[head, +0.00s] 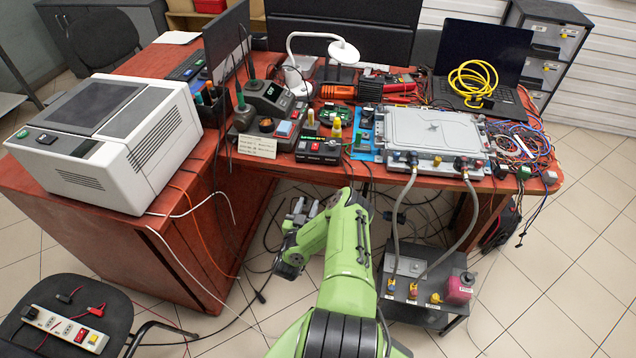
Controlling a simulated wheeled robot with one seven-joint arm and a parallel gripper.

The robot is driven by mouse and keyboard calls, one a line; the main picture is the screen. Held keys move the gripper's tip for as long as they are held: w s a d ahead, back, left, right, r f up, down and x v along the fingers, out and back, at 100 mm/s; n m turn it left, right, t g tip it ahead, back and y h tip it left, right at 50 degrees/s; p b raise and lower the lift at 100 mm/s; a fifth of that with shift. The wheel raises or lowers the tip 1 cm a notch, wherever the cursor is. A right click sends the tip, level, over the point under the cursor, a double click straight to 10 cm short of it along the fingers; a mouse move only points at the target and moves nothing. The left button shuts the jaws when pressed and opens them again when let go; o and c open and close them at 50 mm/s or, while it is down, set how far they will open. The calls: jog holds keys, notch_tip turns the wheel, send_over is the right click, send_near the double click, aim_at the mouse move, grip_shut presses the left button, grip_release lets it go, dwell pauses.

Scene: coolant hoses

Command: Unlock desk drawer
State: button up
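The red-brown wooden desk (215,160) is L-shaped and fills the middle of the head view. Its left wing has a plain side panel (180,262); no drawer front, lock or key can be made out on the desk. A dark grey drawer cabinet (514,17) stands behind the desk at the upper right, with small yellow tags on its drawer fronts. My gripper (302,211) is in front of the desk, below the edge of its top, and seems to touch nothing. Its grey fingers are small and partly turned away, so their opening is unclear.
A white-grey printer (115,140) sits on the left wing. A grey metal plate (433,130) on the desk has hoses (466,220) running down to a low dark unit (420,285). Cables lie on the tiled floor. A chair (70,310) holding a power strip stands lower left.

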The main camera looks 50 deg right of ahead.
jog(key=b+x, duration=0.5)
jog(key=x, duration=0.8)
jog(key=shift+w+d+b, duration=0.2)
jog(key=shift+d+b, duration=0.1)
jog(key=shift+b, duration=0.1)
grip_shut()
